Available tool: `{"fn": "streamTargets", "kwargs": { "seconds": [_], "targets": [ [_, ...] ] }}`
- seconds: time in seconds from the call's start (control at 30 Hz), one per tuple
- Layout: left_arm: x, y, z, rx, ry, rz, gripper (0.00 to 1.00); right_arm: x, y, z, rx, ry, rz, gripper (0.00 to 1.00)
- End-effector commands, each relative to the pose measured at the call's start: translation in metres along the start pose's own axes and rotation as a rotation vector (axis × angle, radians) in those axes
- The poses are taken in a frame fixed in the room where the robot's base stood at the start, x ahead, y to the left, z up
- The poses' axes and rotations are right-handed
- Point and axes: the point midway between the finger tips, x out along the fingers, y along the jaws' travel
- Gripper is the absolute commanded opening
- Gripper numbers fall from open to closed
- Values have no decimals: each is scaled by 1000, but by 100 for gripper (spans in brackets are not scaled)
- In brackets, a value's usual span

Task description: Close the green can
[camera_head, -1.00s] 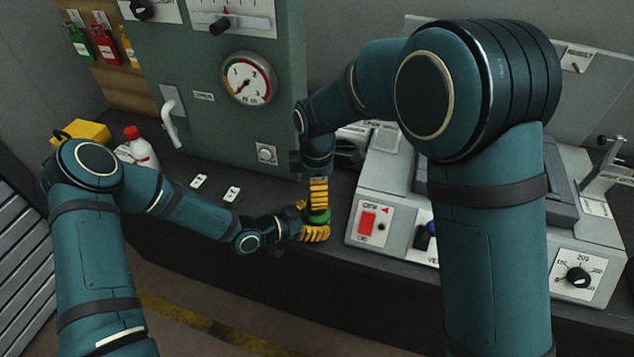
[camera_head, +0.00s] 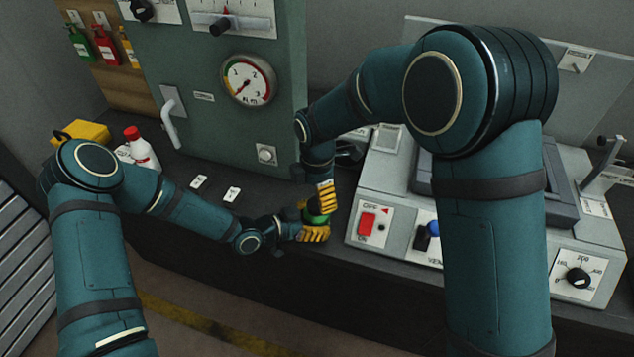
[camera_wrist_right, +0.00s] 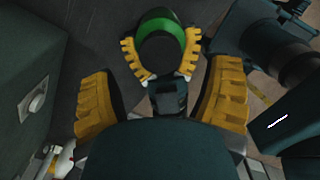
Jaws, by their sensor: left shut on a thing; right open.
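The green can (camera_head: 316,217) is upright at the front edge of the dark counter, partly covered by yellow fingers. My left gripper (camera_head: 314,233) is shut around its side. In the right wrist view the can (camera_wrist_right: 178,28) shows a green rim around a dark round top; I cannot tell whether that is a lid or the opening. The left gripper's smaller fingers (camera_wrist_right: 162,58) hug it there. My right gripper (camera_head: 327,198) is just above the can, fingers apart. In the right wrist view the right gripper (camera_wrist_right: 163,75) is open, its large fingers wide apart with nothing between the pads.
A grey device with a red switch (camera_head: 367,223) stands close to the right of the can. A green cabinet with a gauge (camera_head: 248,79) rises behind. A white bottle with a red cap (camera_head: 141,148) and a yellow box (camera_head: 84,133) stand at the left. Two small labels lie on the counter.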

Motion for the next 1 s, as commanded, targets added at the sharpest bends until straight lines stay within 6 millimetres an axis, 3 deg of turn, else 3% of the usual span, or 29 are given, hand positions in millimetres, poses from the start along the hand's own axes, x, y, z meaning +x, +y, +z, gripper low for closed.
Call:
{"fn": "streamTargets", "kwargs": {
  "seconds": [0.1,0.3,0.7,0.77,0.9,0.93,1.0],
  "targets": [
    [0,0,0,0,0,0,0,19,-1,0,1,-1,-4,78],
    [0,0,0,0,0,0,0,39,0,0,0,0,-2,78],
    [0,0,0,0,0,0,0,44,0,0,1,0,-1,78],
    [0,0,0,0,0,0,0,44,0,0,1,0,-1,61],
    [0,0,0,0,0,0,0,44,0,0,1,0,-1,12],
    [0,0,0,0,0,0,0,44,0,0,1,0,-1,4],
    [0,0,0,0,0,0,0,44,0,0,1,0,-1,3]
  ]
}}
